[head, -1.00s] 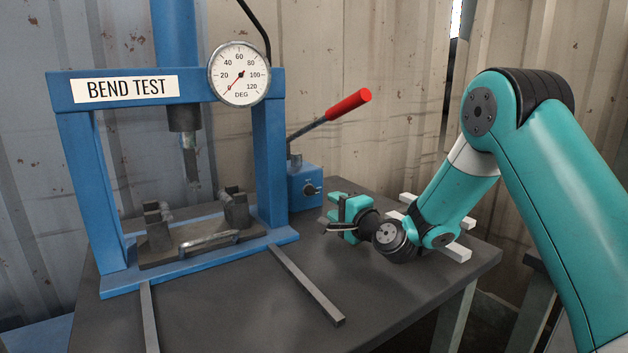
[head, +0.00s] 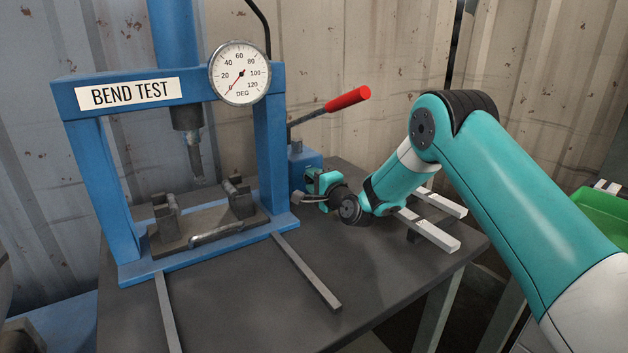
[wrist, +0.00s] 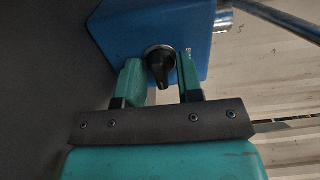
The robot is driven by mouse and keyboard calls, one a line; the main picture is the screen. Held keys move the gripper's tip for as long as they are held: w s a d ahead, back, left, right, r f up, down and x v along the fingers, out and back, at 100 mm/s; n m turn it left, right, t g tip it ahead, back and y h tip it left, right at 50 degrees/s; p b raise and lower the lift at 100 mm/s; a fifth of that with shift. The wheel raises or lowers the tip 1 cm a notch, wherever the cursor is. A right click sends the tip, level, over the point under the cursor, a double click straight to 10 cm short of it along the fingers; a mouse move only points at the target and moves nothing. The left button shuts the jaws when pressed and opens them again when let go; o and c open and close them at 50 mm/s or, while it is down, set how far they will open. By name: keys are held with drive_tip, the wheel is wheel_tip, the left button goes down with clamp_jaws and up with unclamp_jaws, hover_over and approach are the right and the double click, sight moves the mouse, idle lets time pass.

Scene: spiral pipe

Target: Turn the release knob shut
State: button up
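The black release knob (wrist: 161,62) sits on the face of the blue pump box (wrist: 196,30) in the wrist view. In the head view my gripper hides the knob, and the blue box (head: 303,162) shows behind the gripper. My gripper (head: 304,190) is at the front of the box. In the wrist view its two teal fingers stand apart, one on each side of the knob. I cannot tell whether they touch it or how deep they reach. Its pointer part faces down toward the palm in that view.
The red-gripped pump lever (head: 348,98) slants up above my gripper. The blue press frame (head: 270,150) with its dial (head: 240,72) stands close to the left. Pale bars (head: 430,230) lie at the table's right. The table front (head: 240,300) is mostly clear.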

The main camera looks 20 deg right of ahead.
drive_tip(key=c, duration=0.4)
drive_tip(key=shift+f+n+b, duration=0.25)
drive_tip(key=shift+n+b, duration=0.25)
drive_tip(key=shift+b, duration=0.35)
drive_tip(key=shift+n+b, duration=0.7)
drive_tip(key=shift+n, duration=0.2)
drive_tip(key=shift+r, duration=0.2)
drive_tip(key=o, duration=0.6)
